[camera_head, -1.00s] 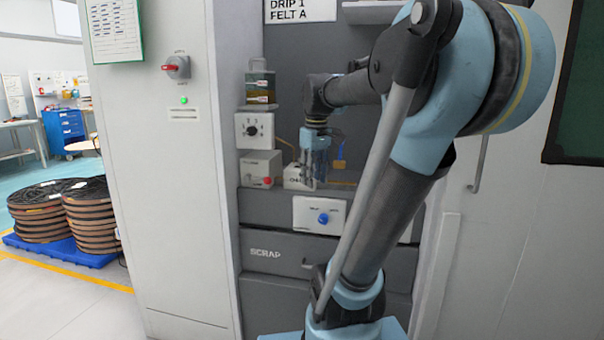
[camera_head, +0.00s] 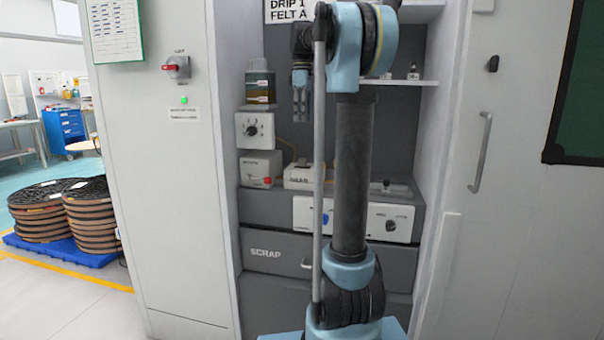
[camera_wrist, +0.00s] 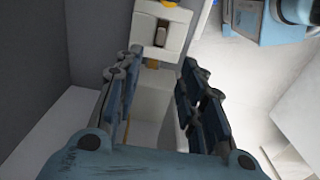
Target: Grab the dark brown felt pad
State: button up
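I cannot make out the dark brown felt pad for certain in either view. A white box (camera_head: 298,177) with a dark label sits on the grey ledge. A white block (camera_wrist: 177,27) with a small dark piece (camera_wrist: 161,33) in its face shows beyond my fingertips in the wrist view; I cannot tell whether that piece is felt. My gripper (camera_head: 301,116) points down, raised well above the white box and apart from it. In the wrist view my gripper (camera_wrist: 162,60) has its fingers spread, with nothing held between them.
A container (camera_head: 259,86) of amber and green liquid stands on a white knob box (camera_head: 255,130) at left. Below is a white box with a red button (camera_head: 261,168). A shelf (camera_head: 408,82) holds small fittings at right. The grey scrap drawer (camera_head: 275,254) is closed.

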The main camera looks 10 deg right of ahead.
aim_at(302, 159)
notch_tip(302, 159, down, 17)
jog(key=shift+f, duration=0.15)
dwell(0.7)
grip_shut()
